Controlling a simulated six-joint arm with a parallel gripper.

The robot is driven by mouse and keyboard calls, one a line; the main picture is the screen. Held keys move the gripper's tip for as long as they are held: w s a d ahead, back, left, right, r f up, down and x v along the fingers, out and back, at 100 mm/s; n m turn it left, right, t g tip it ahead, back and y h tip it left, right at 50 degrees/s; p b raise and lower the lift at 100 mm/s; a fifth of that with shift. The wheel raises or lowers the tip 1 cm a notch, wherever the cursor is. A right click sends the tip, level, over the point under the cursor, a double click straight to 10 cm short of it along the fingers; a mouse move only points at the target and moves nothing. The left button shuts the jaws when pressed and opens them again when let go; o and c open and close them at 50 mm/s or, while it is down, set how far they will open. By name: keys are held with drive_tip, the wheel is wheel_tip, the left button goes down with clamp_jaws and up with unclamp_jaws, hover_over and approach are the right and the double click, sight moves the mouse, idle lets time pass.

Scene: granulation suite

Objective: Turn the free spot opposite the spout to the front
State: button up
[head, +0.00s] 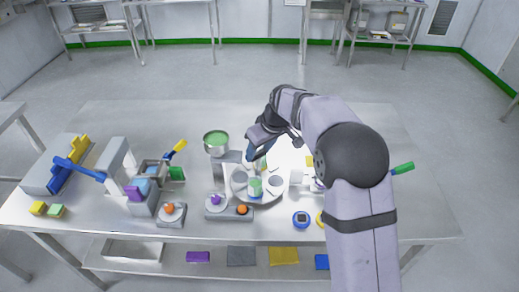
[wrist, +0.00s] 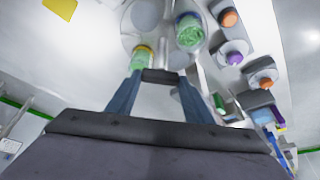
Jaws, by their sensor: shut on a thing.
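A round pale turntable (head: 258,197) with grey round spots stands near the middle of the table; it also shows in the wrist view (wrist: 160,38). A clear jar with green contents (head: 255,187) stands on its front part; in the wrist view a green-filled jar (wrist: 190,32) and a yellow-banded jar (wrist: 143,56) show on it. A grey spot (wrist: 145,14) is bare. My gripper (head: 254,155) is over the turntable's back edge. In the wrist view its blue fingers are shut on a dark bar (wrist: 160,76); what the bar belongs to is unclear. The spout is not clearly seen.
A stand with a green-filled bowl (head: 216,139) rises behind left. A double base with purple and orange knobs (head: 229,208) is at front left. A blue round device (head: 301,219) lies at front right. My arm hides part of the right side.

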drive_tip(key=shift+a+r+m+t+h+p, duration=0.1)
drive_tip(key=shift+m+t+h+p, duration=0.2)
drive_tip(key=shift+m, duration=0.8)
drive_tip(key=shift+a+m+t+h+p, duration=0.1)
drive_tip(key=shift+m+t+h+p, duration=0.2)
drive_tip(key=shift+m, duration=0.8)
drive_tip(key=shift+a+m+h, duration=0.15)
drive_tip(key=shift+m+h, duration=0.85)
drive_tip(key=shift+m, duration=1.1)
drive_tip(key=shift+a+m+h+b, duration=0.1)
drive_tip(key=shift+m+h+b, duration=0.5)
drive_tip(key=shift+m, duration=1.3)
drive_tip(key=shift+w+a+m+g+h+p, duration=0.1)
drive_tip(key=shift+m+g+h+p, duration=0.55)
drive_tip(key=shift+m, duration=1.55)
drive_tip(key=o, duration=1.5)
